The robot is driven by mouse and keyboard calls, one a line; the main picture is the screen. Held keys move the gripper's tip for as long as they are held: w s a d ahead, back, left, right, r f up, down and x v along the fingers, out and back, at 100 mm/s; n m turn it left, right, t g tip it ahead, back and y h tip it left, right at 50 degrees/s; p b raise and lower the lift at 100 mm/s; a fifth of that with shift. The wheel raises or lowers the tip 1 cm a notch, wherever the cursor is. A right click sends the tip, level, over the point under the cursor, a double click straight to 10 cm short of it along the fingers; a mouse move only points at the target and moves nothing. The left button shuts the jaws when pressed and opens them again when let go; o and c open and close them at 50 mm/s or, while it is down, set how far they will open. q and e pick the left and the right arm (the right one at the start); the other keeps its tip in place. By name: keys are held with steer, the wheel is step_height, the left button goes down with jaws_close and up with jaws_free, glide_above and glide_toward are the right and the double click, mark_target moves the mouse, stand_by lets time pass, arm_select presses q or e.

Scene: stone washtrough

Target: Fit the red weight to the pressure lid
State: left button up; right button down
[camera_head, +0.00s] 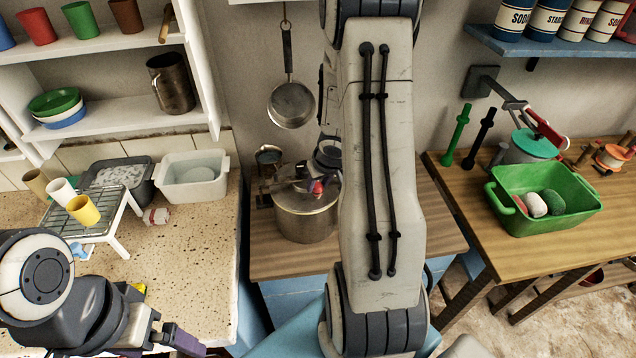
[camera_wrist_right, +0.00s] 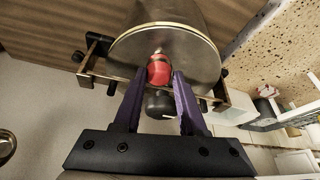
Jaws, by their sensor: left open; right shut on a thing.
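The red weight (camera_wrist_right: 159,72) is between the purple fingers of my right gripper (camera_wrist_right: 160,76), which is shut on it. It also shows as a small red spot in the head view (camera_head: 317,187). The pressure lid (camera_wrist_right: 196,55) is the round metal top of the pot (camera_head: 306,225) on the wooden counter. A small brass-coloured tip shows at the weight's end over the lid; I cannot tell whether it touches the lid. A dark knob (camera_wrist_right: 160,104) sits just below the weight in the wrist view. My left gripper (camera_head: 168,346) is open and empty at the lower left, partly cut off.
A bar with dark knobs (camera_wrist_right: 90,80) crosses by the lid. A pan (camera_head: 291,104) hangs on the wall behind. The stone counter (camera_head: 195,265) at left holds a wire rack (camera_head: 95,215) with cups. A green basin (camera_head: 545,215) stands on the right table.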

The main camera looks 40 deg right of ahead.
steer(key=shift+f, duration=0.15)
stand_by(0.4)
steer(key=shift+c, duration=1.9)
jaws_free()
step_height(320, 180, up, 7)
steer(key=p, duration=0.7)
